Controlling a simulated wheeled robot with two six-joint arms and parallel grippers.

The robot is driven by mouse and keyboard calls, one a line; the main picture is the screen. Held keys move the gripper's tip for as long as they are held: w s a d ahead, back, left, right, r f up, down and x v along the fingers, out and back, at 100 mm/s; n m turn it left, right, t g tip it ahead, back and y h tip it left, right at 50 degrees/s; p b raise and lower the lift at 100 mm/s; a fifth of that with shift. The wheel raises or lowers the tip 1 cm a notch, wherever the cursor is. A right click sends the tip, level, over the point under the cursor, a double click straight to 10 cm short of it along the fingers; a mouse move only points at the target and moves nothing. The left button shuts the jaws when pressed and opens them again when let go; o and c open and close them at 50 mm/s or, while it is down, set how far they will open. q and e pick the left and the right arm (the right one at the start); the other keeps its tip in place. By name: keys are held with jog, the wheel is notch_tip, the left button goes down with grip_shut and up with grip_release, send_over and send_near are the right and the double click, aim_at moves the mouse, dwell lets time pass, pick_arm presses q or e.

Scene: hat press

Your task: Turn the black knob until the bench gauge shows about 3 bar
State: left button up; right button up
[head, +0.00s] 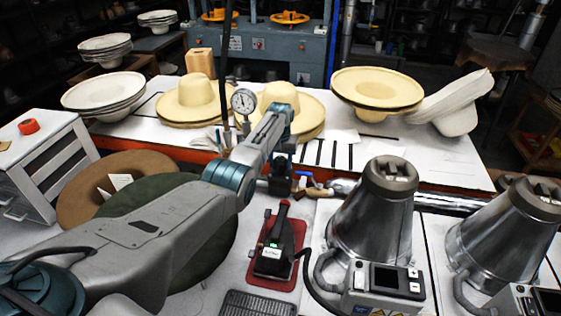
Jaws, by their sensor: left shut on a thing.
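The round white bench gauge (244,101) stands behind my left arm. Its dark needle is too small to read in bar. My left arm crosses from the lower left, and its gripper (281,172) points down at the pipe fittings on the bench's near edge. The gripper is shut on the black knob (278,187), which is mostly hidden by the fingers and shows only as a dark patch. My right gripper is out of view.
A blue-handled valve (304,174) and a metal pipe (450,202) lie just right of the gripper. A black iron (277,245) rests on a red mat below. Metal cones (375,222) stand at right. Straw hats (193,98) sit on the white bench.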

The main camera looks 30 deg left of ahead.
aim_at(280, 158)
pick_arm(q)
jog(key=shift+m, duration=0.7)
jog(key=o, duration=1)
jog(key=shift+c, duration=0.2)
jog(key=shift+r, duration=0.1)
notch_tip(280, 158, up, 11)
jog(key=shift+f+b, duration=0.15)
jog(key=shift+b, duration=1)
